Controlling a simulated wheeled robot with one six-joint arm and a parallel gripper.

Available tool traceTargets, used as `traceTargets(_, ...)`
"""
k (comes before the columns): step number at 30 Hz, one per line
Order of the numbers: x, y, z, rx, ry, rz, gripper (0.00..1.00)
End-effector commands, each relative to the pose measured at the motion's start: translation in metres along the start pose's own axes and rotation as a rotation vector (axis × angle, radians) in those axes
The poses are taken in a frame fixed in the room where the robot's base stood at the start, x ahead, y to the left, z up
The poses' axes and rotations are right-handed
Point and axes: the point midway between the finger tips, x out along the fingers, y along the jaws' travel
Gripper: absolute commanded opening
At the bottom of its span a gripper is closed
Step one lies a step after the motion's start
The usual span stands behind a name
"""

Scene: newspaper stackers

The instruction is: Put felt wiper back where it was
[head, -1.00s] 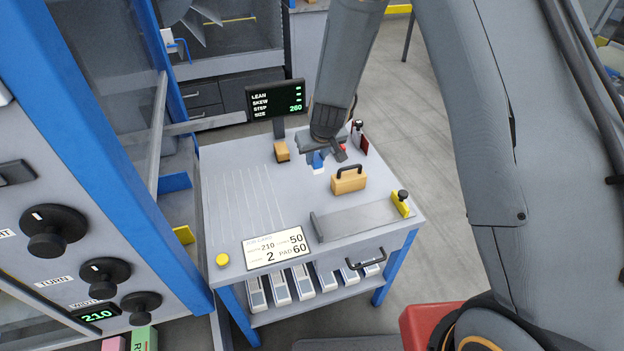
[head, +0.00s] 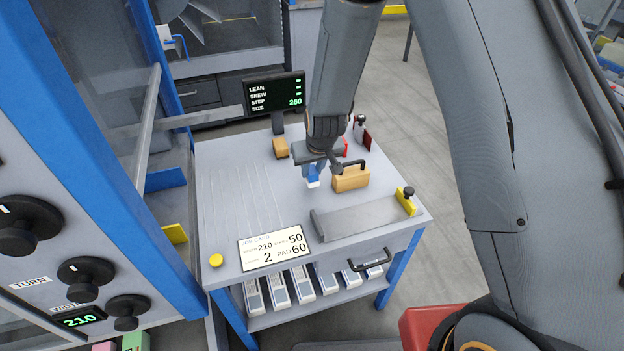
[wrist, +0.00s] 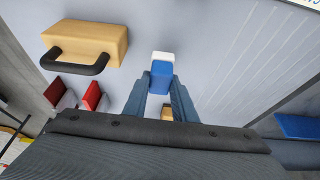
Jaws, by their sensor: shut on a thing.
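The felt wiper, a small blue block with a white end (head: 313,175), is between the fingers of my gripper (head: 316,163) over the cart top. In the wrist view the wiper (wrist: 161,76) sits between the two fingertips of my gripper (wrist: 160,88), its white end pointing away from the palm. My gripper is shut on it. I cannot tell whether the white end touches the cart top (head: 230,190).
A wooden block with a black handle (head: 351,178) stands close to the right of the wiper. A small wooden block (head: 281,148), a display (head: 275,95), red pieces (wrist: 90,95), a grey plate (head: 358,218), a job card (head: 273,246) and a yellow button (head: 216,260) are around. The grooved left area is clear.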

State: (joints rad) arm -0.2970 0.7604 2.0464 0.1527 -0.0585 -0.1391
Motion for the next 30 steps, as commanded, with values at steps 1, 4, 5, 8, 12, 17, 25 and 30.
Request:
traceTargets(1, 0.006, 0.000, 0.003, 0.000, -0.001, 0.000, 0.00)
traceTargets(4, 0.017, 0.000, 0.008, 0.000, -0.004, 0.000, 0.00)
traceTargets(5, 0.020, 0.000, 0.010, 0.000, -0.004, 0.000, 0.00)
traceTargets(8, 0.029, 0.000, 0.013, 0.000, -0.001, 0.000, 0.00)
traceTargets(12, 0.031, 0.000, 0.013, 0.001, 0.000, 0.000, 0.00)
traceTargets(17, 0.031, 0.000, 0.013, 0.001, -0.001, 0.000, 0.38)
traceTargets(25, 0.031, 0.000, 0.013, 0.000, -0.001, 0.000, 0.46)
traceTargets(30, 0.026, 0.000, 0.012, 0.000, 0.001, 0.000, 0.46)
